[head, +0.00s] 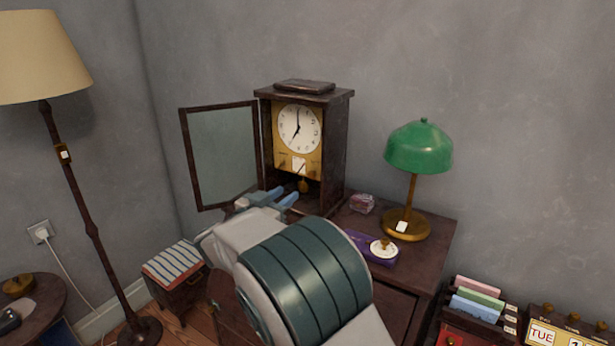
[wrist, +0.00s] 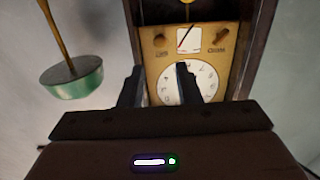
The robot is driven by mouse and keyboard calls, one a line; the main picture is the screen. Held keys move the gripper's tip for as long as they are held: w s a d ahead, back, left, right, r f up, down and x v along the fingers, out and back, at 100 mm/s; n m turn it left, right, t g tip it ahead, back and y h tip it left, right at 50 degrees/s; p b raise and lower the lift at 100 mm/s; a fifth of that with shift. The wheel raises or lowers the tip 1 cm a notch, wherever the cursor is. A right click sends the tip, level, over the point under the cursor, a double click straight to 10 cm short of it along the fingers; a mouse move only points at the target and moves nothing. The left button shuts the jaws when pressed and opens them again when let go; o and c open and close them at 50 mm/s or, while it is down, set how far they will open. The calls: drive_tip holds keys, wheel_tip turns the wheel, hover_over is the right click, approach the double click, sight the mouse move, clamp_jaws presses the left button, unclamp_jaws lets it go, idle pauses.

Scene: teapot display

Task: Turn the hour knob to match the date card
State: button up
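A dark wooden clock (head: 334,140) with its glass door open stands on the cabinet. Its white dial (head: 299,128) shows about seven o'clock. The wrist view is upside down and shows the brass panel (wrist: 228,62) with a left knob (wrist: 160,40) and a right knob (wrist: 220,36); their labels are too small to read surely. A white card with a slanted pointer (wrist: 188,39) lies between the knobs. A date display (head: 560,338) reading TUE is cut off at the lower right. My gripper (head: 284,198) is open and empty before the clock; its fingers (wrist: 160,78) overlap the dial in the wrist view.
The open glass door (head: 222,155) extends left of the clock. A green lamp (head: 419,148), a purple box (head: 372,248) and a small pinkish item (head: 361,203) stand to the right. A card rack (head: 478,305) is at lower right.

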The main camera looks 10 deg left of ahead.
sight(310, 176)
drive_tip(key=p+x, duration=0.2)
drive_tip(key=x, duration=0.9)
drive_tip(key=shift+w, duration=0.2)
clamp_jaws()
